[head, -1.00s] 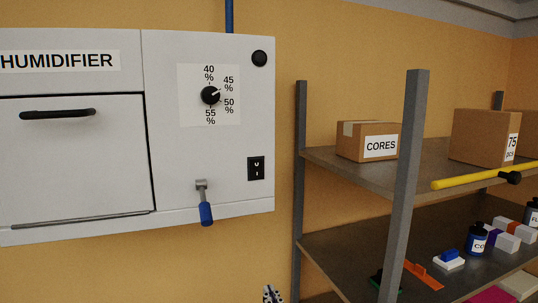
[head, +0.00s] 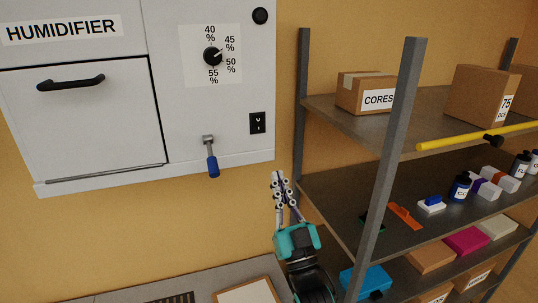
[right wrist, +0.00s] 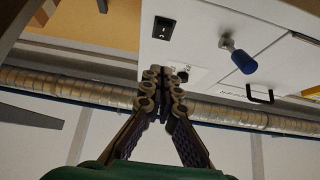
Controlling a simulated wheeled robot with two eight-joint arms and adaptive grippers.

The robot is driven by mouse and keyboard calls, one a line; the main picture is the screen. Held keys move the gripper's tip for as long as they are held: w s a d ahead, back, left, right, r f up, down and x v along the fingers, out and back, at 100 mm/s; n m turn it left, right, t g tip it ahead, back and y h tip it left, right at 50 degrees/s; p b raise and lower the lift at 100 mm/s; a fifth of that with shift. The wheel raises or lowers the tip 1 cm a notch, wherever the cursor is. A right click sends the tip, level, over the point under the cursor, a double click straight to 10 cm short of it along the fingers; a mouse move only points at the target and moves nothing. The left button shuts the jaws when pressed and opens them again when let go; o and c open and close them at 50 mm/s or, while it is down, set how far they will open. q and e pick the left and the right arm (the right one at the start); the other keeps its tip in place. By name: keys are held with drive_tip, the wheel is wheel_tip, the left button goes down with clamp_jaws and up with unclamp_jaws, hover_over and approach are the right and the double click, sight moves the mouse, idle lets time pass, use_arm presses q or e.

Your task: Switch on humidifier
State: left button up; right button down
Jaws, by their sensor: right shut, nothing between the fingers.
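The white humidifier (head: 185,115) hangs on the yellow wall at the left of the head view. Its black rocker switch (head: 257,123) is at the lower right of its front, and it also shows in the right wrist view (right wrist: 164,28). A dial (head: 212,56) with percent marks sits above, and a blue-handled lever (head: 212,160) hangs below. My right gripper (head: 278,178) is below and a little right of the switch, pointing up, apart from the humidifier. Its fingers are shut and empty, also seen in the right wrist view (right wrist: 164,75). My left gripper is out of view.
A metal shelf rack (head: 388,140) stands right of the humidifier, close to my right arm. It holds boxes (head: 366,92), bottles and a yellow bar (head: 470,138). A grey surface (head: 130,292) lies below. The wall between humidifier and rack is bare.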

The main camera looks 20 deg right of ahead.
drive_tip(key=p, duration=0.2)
approach(259, 126)
wheel_tip(259, 126, up, 5)
drive_tip(key=w, duration=0.2)
drive_tip(key=w+f, duration=0.1)
drive_tip(key=w, duration=0.1)
drive_tip(key=shift+a+f, duration=0.15)
drive_tip(key=shift+f, duration=0.05)
drive_tip(key=shift+w+f, duration=0.1)
drive_tip(key=shift+w, duration=0.25)
drive_tip(key=shift+s, duration=0.1)
